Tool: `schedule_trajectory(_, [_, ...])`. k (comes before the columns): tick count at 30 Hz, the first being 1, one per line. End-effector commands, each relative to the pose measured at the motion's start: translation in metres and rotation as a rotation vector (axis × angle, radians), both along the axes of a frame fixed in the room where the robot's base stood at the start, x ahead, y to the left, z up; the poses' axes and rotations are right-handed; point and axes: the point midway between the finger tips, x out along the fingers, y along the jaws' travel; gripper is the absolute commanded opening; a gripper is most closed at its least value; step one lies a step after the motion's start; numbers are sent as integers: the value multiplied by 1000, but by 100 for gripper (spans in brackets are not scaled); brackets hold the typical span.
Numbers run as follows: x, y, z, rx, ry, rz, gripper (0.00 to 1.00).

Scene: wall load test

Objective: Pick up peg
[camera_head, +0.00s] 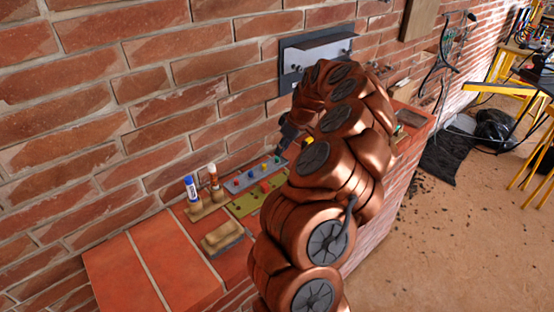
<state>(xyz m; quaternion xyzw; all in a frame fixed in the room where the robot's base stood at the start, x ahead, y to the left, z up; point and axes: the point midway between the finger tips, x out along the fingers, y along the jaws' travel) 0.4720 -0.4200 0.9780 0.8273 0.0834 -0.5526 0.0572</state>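I cannot tell which peg is the task's one. My copper arm covers the right ends of both boards. A dark part of my gripper (288,131) shows past the arm's left side, above and behind the boards. Its fingertips are mostly hidden, so its opening and any held thing cannot be made out. A small yellow patch (308,141) shows beside the arm.
A blue-capped white tube (191,188) and a brown-capped one (213,176) stand in a tan holder. A tan block (222,238) lies nearer. A grey metal bracket (316,54) is on the brick wall behind the arm. The ledge's left end (150,268) is clear.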

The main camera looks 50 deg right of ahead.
Motion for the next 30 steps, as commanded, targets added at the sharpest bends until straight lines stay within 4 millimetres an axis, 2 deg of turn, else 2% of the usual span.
schedule_trajectory(10, [14, 6, -36, 4, 4, 3, 28])
schedule_trajectory(19, [16, 6, -42, 2, 1, 2, 28])
schedule_trajectory(27, [16, 6, -42, 3, 2, 1, 0])
schedule_trajectory(30, [16, 6, -42, 3, 2, 2, 0])
